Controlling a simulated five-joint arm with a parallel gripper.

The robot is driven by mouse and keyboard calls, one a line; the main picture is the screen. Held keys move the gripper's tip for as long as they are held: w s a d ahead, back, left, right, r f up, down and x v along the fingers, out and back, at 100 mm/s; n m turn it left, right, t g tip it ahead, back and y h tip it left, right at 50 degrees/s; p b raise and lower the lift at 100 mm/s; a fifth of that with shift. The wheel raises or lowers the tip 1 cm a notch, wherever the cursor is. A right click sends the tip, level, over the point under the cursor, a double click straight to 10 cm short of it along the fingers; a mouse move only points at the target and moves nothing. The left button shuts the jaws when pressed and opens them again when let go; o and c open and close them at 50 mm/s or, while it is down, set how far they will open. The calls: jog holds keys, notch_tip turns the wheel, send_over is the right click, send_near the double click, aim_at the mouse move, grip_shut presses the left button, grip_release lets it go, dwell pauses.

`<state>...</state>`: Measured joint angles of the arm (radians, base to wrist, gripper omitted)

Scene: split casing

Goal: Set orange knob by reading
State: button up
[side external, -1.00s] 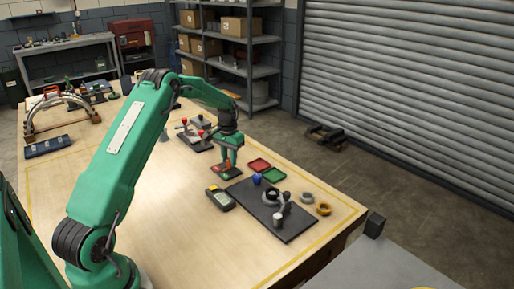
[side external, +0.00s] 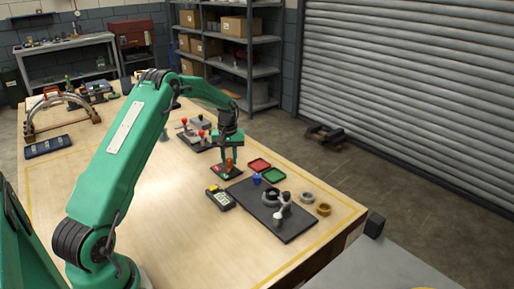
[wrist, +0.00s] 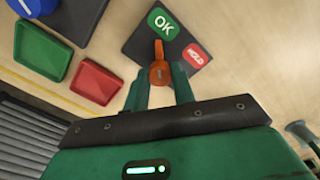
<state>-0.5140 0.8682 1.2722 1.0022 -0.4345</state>
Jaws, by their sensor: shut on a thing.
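The orange knob (wrist: 160,73) sits on a dark plate (wrist: 133,48) between my two fingers, and its narrow pointer end aims toward the green OK label (wrist: 163,23) in the wrist view. A red HOLD label (wrist: 195,55) is to the right of the knob. My gripper (wrist: 160,84) is shut on the knob. In the side view my gripper (side external: 229,158) is over the plate, with the knob (side external: 229,165) between the fingers. A handheld meter (side external: 220,198) with a yellow top lies in front of the plate; its reading is too small to make out.
Red (side external: 259,165) and green (side external: 274,175) trays lie right of the plate. A dark mat (side external: 286,232) with a blue knob (side external: 256,179) and metal parts lies in front. Two rings, grey (side external: 307,198) and tan (side external: 323,209), lie near the table edge. A fixture with red-topped levers (side external: 198,139) stands behind.

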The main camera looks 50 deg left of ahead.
aim_at(229, 159)
jog(key=shift+r, duration=0.1)
jog(key=o, duration=1)
notch_tip(229, 159, up, 8)
jog(key=shift+f, duration=0.25)
jog(key=shift+r, duration=0.1)
